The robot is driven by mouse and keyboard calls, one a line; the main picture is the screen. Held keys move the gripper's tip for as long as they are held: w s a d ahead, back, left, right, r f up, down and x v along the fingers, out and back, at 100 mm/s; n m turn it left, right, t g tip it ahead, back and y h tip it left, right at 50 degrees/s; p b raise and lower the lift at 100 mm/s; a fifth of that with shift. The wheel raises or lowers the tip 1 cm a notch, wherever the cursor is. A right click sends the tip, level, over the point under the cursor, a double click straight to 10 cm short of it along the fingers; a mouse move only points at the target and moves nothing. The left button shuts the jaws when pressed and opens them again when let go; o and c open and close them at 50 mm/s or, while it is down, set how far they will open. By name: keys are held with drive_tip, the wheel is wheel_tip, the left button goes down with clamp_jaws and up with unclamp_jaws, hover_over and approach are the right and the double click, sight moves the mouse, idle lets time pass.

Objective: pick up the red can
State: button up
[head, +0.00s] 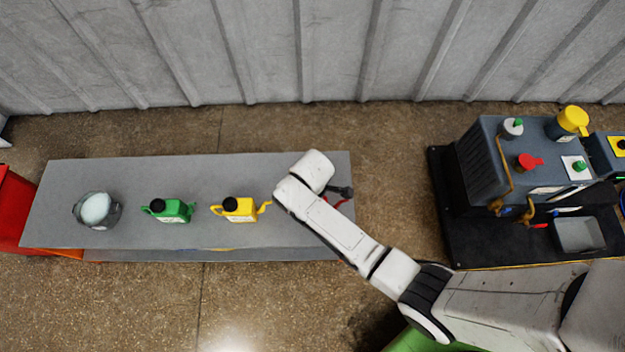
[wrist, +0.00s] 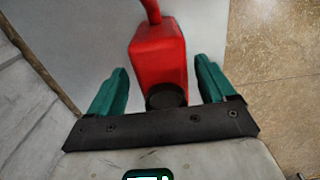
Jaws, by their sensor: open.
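The red can (wrist: 158,55) with a dark round cap is in the wrist view, on the grey table (head: 250,170). Its body lies between the two teal fingers of my gripper (wrist: 160,75), with visible gaps on both sides. My gripper is open and not closed on it. In the head view my arm hides nearly all of the can; only small red bits show beside the dark gripper at the table's right end.
A yellow can (head: 238,208), a green can (head: 172,210) and a metal bucket (head: 97,209) stand in a row left of my arm. A dark machine (head: 490,160) stands at the right beyond a floor gap. A ribbed wall (head: 180,50) is behind.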

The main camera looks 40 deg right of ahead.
wheel_tip(320, 180, down, 4)
drive_tip(key=shift+s+b, duration=0.15)
drive_tip(key=shift+b, duration=0.3)
drive_tip(key=shift+c, duration=0.3)
drive_tip(key=c, duration=1)
